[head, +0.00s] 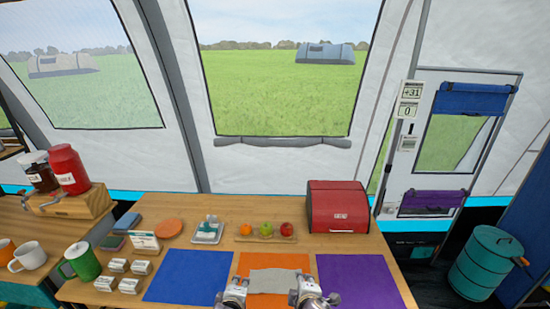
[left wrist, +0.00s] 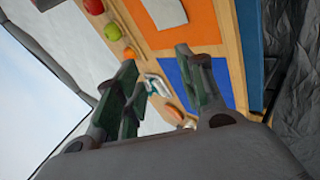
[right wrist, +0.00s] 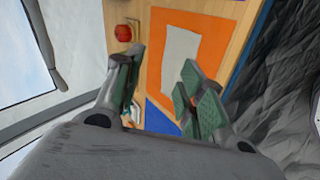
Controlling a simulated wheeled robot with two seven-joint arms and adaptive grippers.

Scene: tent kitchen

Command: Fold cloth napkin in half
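The grey cloth napkin (head: 274,281) lies flat on the orange mat (head: 246,262) at the front middle of the table. It also shows in the right wrist view (right wrist: 182,55) and, partly, in the left wrist view (left wrist: 166,11). My left gripper (head: 234,290) is at the napkin's left side, and my right gripper (head: 308,290) is at its right side. In the left wrist view (left wrist: 158,62) and the right wrist view (right wrist: 163,60), both grippers' fingers are apart with nothing between them. The napkin's near edge is not clearly visible in the head view.
A blue mat (head: 187,276) lies to the left and a purple mat (head: 360,281) to the right. Behind are a fruit board (head: 265,239) and a red bread box (head: 338,207). White label blocks (head: 130,285) and a green mug (head: 82,262) stand at the left.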

